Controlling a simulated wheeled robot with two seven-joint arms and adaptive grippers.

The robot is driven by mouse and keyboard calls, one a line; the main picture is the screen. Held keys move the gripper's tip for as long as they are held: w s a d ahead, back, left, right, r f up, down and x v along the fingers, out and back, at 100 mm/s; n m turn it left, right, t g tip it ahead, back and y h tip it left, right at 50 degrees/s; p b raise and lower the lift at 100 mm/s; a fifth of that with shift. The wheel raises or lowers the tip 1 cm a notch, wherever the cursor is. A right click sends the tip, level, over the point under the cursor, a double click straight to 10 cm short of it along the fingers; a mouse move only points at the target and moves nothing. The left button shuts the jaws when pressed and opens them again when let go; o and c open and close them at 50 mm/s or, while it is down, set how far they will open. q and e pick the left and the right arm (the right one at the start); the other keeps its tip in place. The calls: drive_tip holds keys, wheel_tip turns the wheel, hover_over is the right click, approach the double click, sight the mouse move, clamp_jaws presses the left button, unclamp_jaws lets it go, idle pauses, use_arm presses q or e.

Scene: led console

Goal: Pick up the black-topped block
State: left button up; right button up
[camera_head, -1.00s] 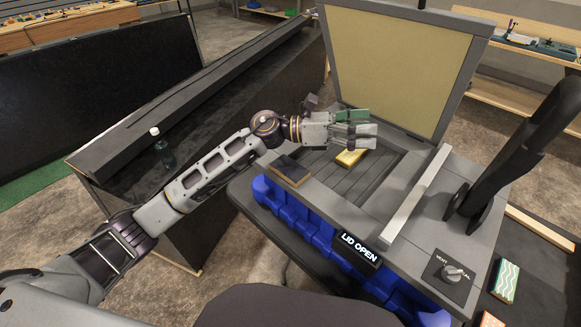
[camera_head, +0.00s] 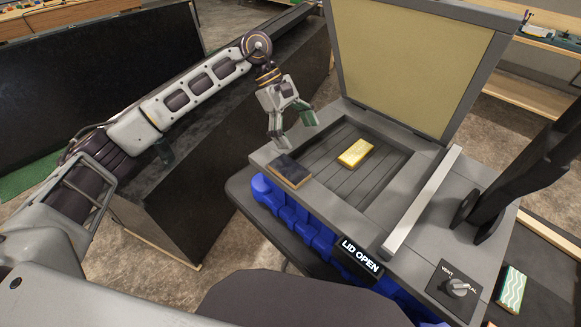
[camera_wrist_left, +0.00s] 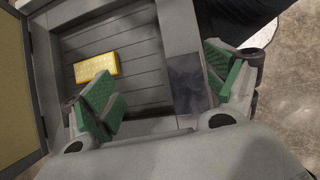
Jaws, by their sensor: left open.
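The black-topped block (camera_head: 287,171) has a dark top and tan sides. It lies on the near-left corner of the grey console's rim (camera_head: 357,207). My left gripper (camera_head: 293,131) is open and empty, above and just behind the block, fingers pointing down. In the left wrist view the dark block top (camera_wrist_left: 188,84) lies between the open green-padded fingers, nearer the right one; I cannot tell the gap in height. A yellow block (camera_head: 356,153) lies in the slatted recess, and it also shows in the left wrist view (camera_wrist_left: 97,67). My right gripper is not in view.
The console's lid (camera_head: 408,62) stands open at the back. A light bar (camera_head: 420,202) runs along the recess's right side. A "LID OPEN" sign (camera_head: 360,255) and a knob (camera_head: 457,287) are at the front. A green wavy-patterned block (camera_head: 510,288) lies at right.

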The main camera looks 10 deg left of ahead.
use_arm(q)
drive_tip(key=w+a+r+y, duration=0.1)
drive_tip(key=w+a+y, duration=0.1)
drive_tip(key=a, duration=0.4)
drive_tip(key=shift+m, duration=0.3)
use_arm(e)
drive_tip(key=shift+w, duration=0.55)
use_arm(q)
drive_tip(key=shift+f, duration=0.1)
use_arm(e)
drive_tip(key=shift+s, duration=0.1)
use_arm(q)
drive_tip(key=p, duration=0.1)
hover_over(286, 163)
drive_tip(key=f, duration=0.6)
drive_tip(key=shift+a+f, duration=0.2)
drive_tip(key=shift+f, duration=0.15)
drive_tip(key=shift+d+f, duration=0.15)
drive_tip(key=shift+f, duration=0.4)
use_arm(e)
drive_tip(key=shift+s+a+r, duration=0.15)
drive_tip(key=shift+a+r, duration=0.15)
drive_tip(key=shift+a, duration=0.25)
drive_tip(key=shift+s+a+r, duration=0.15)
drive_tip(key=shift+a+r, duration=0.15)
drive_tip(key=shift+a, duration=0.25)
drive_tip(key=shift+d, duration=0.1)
